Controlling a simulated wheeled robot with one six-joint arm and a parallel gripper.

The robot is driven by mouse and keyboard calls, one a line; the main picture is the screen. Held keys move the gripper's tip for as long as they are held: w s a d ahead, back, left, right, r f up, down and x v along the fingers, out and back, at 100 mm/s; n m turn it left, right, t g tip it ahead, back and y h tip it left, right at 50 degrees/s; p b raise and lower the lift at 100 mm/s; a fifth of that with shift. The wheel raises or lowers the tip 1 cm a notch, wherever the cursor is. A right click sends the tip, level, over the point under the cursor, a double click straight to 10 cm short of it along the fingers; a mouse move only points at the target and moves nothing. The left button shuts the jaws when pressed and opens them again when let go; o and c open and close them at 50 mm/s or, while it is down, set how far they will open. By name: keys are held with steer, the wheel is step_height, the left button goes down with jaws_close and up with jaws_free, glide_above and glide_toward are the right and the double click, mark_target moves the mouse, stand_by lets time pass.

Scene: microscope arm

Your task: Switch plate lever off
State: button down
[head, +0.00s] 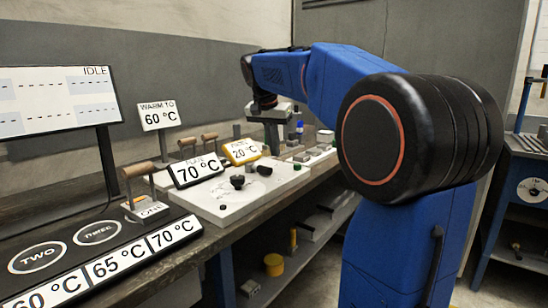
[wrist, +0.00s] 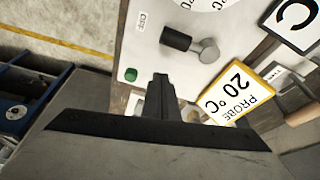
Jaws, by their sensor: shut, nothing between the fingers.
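A white plate unit (head: 228,207) carries short black handles. In the wrist view a black handle (wrist: 176,39) with a grey metal end piece (wrist: 208,50) lies on its white top, near a small label reading OFF (wrist: 141,20). One black handle also shows in the head view (head: 264,170). The plate display (head: 196,170) reads 70 °C and the probe display (head: 243,151) reads 20 °C. My gripper (wrist: 161,78) is shut and empty, its tips near the white top's edge, apart from the handle. In the head view its fingertips cannot be made out clearly.
A screen (head: 60,98) reads IDLE, and a sign (head: 158,115) reads WARM TO 60 °C. A green button (wrist: 130,74) lies left of my fingers. The probe display (wrist: 238,93) is close on their right.

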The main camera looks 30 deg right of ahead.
steer(key=w+v, duration=0.1)
steer(key=v, duration=0.6)
steer(key=shift+s, duration=0.3)
steer(key=shift+r, duration=0.1)
